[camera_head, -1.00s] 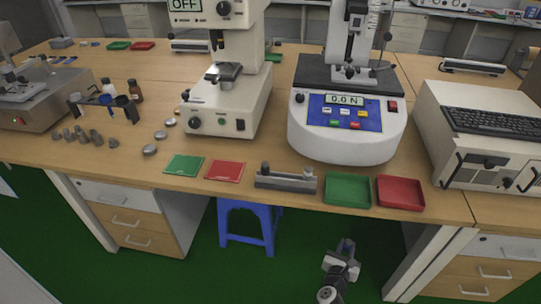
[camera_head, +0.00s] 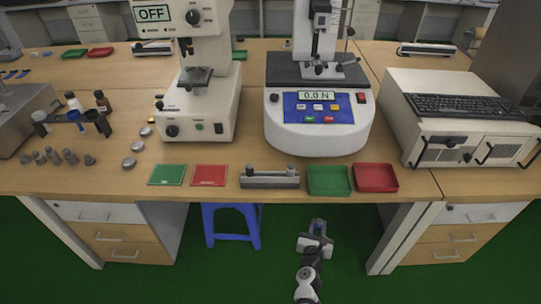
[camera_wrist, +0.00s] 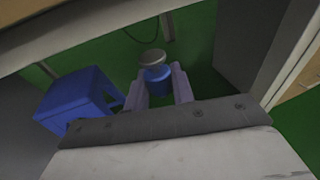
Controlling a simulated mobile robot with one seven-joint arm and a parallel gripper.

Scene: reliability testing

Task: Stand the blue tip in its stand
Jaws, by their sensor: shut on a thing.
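My gripper (camera_head: 316,240) is low in front of the bench, below the table edge, over the green floor. In the wrist view, its two fingers are shut on the blue tip (camera_wrist: 157,77), a short blue cylinder with a round grey end (camera_wrist: 152,58) facing away. A small stand (camera_head: 62,119) with grey, blue and dark round holders is on the bench at the left, well away from my gripper. Its blue holder (camera_head: 74,116) is in the middle.
Several grey metal pieces (camera_head: 55,157) and round discs (camera_head: 129,163) lie near the stand. Green (camera_head: 328,181) and red (camera_head: 376,178) trays and a grey block fixture (camera_head: 270,180) line the front edge. A blue stool (camera_head: 231,224) is under the bench. Tall instruments stand behind.

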